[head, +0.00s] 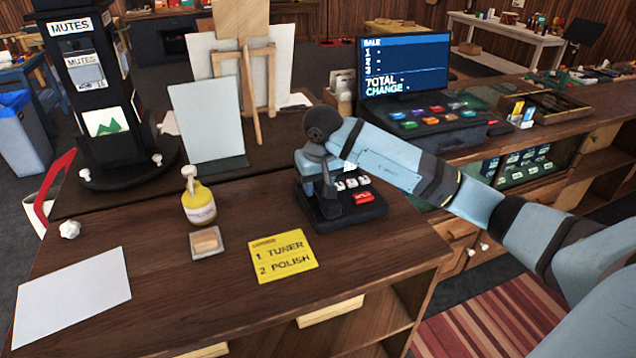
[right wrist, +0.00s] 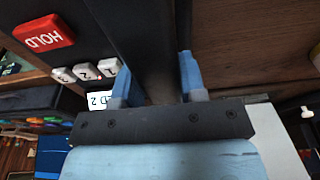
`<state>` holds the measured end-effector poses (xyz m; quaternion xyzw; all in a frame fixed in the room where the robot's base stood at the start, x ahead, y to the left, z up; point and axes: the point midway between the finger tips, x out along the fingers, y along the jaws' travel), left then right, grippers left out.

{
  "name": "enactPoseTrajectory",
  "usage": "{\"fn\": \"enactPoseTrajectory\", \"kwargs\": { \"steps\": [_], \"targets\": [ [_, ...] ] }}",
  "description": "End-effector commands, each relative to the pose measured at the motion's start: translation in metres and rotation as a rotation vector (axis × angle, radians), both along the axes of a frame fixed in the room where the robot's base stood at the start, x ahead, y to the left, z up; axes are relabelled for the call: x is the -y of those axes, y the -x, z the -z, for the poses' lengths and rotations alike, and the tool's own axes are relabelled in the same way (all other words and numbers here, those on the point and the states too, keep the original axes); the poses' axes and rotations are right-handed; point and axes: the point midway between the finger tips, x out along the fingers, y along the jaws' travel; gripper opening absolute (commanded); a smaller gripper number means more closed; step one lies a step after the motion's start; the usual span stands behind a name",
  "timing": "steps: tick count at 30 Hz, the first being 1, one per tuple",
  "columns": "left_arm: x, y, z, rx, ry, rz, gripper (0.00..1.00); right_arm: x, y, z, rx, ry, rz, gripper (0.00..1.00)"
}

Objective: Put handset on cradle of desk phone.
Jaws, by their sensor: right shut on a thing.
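The desk phone (head: 345,212) is a dark unit on the wooden counter, with white number keys and a red HOLD key (head: 362,197). My right gripper (head: 323,186) is over the left part of the phone. In the right wrist view its two blue fingers (right wrist: 155,75) are on either side of the long dark handset (right wrist: 148,45), shut on it. In the head view the handset (head: 332,201) is partly hidden by my wrist. The cradle is mostly hidden, so I cannot tell whether the handset touches it. My left gripper is out of view.
A yellow note (head: 283,258), a small tan block on a tray (head: 205,242) and a yellow pump bottle (head: 199,205) stand left of the phone. A mirror-like panel (head: 207,122) is behind. The register screen (head: 404,66) is at the back right. The counter's front left holds white paper (head: 73,295).

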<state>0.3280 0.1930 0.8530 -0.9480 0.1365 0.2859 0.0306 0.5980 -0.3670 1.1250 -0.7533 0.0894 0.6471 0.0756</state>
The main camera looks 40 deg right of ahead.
Motion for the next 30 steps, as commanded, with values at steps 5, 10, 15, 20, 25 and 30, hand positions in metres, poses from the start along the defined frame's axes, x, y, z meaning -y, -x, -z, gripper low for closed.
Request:
{"fn": "enactPoseTrajectory", "kwargs": {
  "steps": [5, 10, 15, 20, 25, 30],
  "targets": [
    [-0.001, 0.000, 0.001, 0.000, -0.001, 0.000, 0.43, 0.000, 0.000, 0.001, 0.001, 0.000, 0.000, 0.06],
    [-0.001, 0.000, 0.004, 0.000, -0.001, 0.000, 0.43, 0.000, 0.000, 0.005, 0.001, 0.001, 0.000, 0.06],
    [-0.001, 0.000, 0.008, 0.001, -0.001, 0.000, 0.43, 0.000, 0.000, 0.008, 0.001, 0.001, -0.001, 0.06],
    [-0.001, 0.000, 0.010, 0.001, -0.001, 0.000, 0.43, 0.000, 0.000, 0.011, 0.002, 0.000, 0.000, 0.06],
    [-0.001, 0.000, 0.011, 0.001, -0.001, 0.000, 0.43, 0.000, 0.000, 0.011, 0.002, 0.000, 0.000, 0.56],
    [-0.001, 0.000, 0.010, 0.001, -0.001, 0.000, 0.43, 0.000, 0.000, 0.012, 0.001, 0.000, 0.000, 0.68]
  ]
}}
